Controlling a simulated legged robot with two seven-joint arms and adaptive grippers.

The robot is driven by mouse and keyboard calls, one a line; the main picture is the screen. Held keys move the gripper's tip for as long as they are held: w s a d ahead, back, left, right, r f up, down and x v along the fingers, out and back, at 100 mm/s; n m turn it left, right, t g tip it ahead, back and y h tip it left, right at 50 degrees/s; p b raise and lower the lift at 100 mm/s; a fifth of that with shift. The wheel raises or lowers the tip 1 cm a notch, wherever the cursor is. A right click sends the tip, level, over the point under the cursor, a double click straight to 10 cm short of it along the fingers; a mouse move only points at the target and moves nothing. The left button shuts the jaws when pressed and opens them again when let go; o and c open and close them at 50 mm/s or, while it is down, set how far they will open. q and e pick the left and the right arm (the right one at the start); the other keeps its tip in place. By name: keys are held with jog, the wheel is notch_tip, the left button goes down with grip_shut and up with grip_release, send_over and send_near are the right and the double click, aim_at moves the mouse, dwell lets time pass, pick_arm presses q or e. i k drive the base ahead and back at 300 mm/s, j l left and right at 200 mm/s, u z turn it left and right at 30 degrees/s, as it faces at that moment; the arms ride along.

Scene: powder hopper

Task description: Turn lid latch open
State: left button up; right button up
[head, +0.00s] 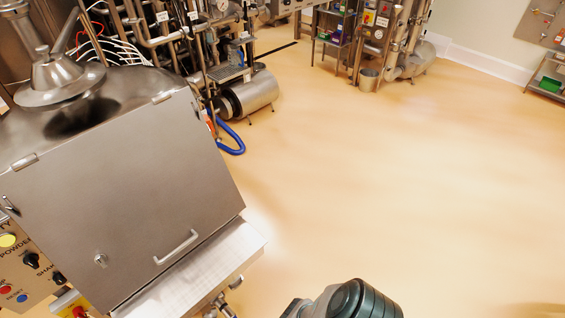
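The hopper's square steel lid (130,195) is shut and sloped, at the left of the head view. A small round metal latch (101,260) sits near its lower left edge. A pale bar handle (177,247) is fixed near its lower edge, right of the latch. Hinges show along the upper edge. The latch is too small to tell its exact turn. Neither gripper is in view. A grey and dark rounded part of my own arm shows at the bottom edge, right of the hopper and apart from it.
A control panel (28,262) with knobs and coloured buttons is left of the lid. A steel ledge (195,275) juts out below the lid. Pipework and a steel cylinder (250,93) with a blue hose (236,140) stand behind. The floor (410,170) to the right is clear.

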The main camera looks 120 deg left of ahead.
aim_at(101, 259)
jog(key=u, duration=5.2)
